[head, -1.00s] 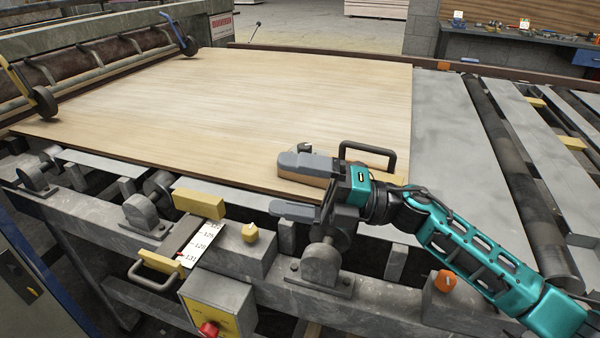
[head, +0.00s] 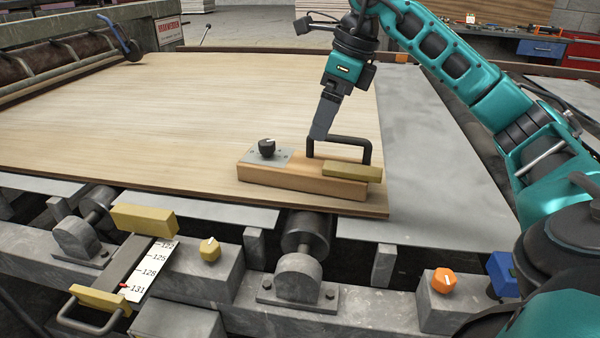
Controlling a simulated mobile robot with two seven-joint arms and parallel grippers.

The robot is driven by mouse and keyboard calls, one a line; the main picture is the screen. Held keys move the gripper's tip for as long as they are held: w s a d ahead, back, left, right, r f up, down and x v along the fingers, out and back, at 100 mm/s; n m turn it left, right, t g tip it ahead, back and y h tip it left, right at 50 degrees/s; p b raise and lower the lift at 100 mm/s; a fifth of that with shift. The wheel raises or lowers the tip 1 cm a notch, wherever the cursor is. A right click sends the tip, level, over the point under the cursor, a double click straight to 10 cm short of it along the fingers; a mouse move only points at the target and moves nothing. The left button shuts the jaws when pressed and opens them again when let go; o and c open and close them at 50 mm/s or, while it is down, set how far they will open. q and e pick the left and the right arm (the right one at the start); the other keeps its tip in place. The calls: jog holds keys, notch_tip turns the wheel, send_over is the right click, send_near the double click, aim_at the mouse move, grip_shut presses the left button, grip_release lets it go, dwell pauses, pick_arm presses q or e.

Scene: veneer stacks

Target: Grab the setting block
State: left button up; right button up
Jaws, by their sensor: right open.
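The setting block appears to be the long wooden block (head: 300,179) lying flat near the front right corner of the veneer sheet (head: 190,110). It has a black knob (head: 267,146) on a grey plate at its left. A black bar handle (head: 340,142) and a yellow strip (head: 352,172) are at its right end. My right gripper (head: 321,133) points down over the block, its fingertips by the left end of the handle. It is open and its fingers overlap in this view. Nothing shows between them, and I cannot tell whether they touch the handle. My left gripper is not in view.
A scale (head: 152,272) with yellow end blocks stands at the front left. A yellow knob (head: 210,249) and an orange knob (head: 444,281) sit on the grey frame. The veneer left of the block is clear. Grey metal (head: 425,170) lies to the right.

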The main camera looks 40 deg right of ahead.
jog(key=b, duration=0.1)
send_over(310, 162)
jog(key=s, duration=0.2)
jog(key=f, duration=0.4)
jog(key=shift+w+d+f, duration=0.25)
jog(key=shift+d, duration=0.15)
jog(key=b+x, duration=0.1)
jog(key=x, duration=0.4)
jog(key=shift+s+d+f+b, duration=0.1)
jog(key=shift+f+b, duration=0.05)
jog(key=shift+b, duration=0.2)
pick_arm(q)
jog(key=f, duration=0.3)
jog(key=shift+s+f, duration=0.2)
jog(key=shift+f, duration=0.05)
pick_arm(e)
jog(key=c, duration=1.3)
